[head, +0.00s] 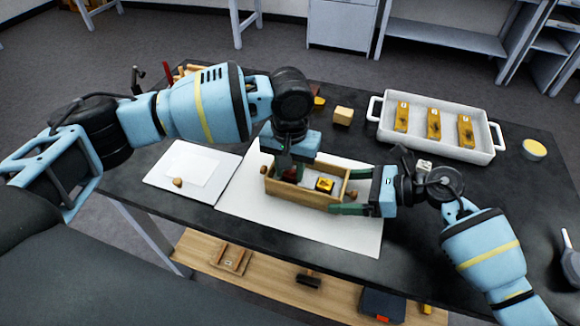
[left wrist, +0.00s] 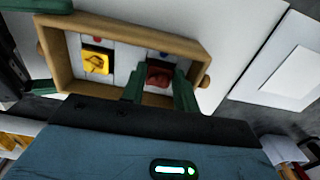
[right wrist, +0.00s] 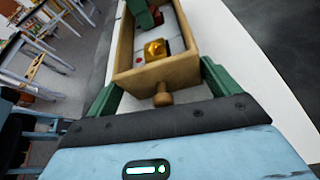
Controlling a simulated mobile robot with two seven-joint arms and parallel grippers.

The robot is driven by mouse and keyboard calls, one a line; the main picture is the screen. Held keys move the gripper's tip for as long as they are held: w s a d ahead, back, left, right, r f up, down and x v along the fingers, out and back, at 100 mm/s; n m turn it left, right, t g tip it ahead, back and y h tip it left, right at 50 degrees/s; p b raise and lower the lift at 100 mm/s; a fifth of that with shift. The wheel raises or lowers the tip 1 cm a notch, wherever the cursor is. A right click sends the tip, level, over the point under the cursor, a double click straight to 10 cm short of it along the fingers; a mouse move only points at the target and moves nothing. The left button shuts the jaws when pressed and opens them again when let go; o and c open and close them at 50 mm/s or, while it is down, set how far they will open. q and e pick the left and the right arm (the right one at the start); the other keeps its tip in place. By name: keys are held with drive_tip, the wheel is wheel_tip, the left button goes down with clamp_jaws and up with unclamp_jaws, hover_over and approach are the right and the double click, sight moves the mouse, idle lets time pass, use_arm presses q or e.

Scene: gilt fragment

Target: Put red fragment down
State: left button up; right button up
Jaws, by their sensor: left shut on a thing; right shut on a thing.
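The red fragment (left wrist: 159,76) is between the green fingers of my left gripper (left wrist: 159,90), inside the right compartment of the wooden box in the left wrist view. Whether it touches the box's pale floor I cannot tell. In the head view my left gripper (head: 290,172) reaches down into the box and mostly hides the fragment. The wooden box (head: 300,198) has a knob at each end. My right gripper (right wrist: 160,88) is shut on the box's near end, with its fingers either side of it and the knob (right wrist: 162,96) between them.
A yellow-and-black fragment (head: 325,185) lies in the box's other compartment. The box is over a white sheet (head: 300,228). A white tray (head: 437,147) with three gold pieces stands at the back right. A white board (head: 160,180) with a small tan piece lies left.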

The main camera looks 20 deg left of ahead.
sight(290, 173)
use_arm(q)
drive_tip(key=shift+f, duration=0.1)
drive_tip(key=o, duration=0.7)
wheel_tip(290, 173, up, 12)
drive_tip(key=shift+r, duration=0.15)
use_arm(e)
drive_tip(key=o, duration=0.8)
drive_tip(key=shift+o, duration=0.2)
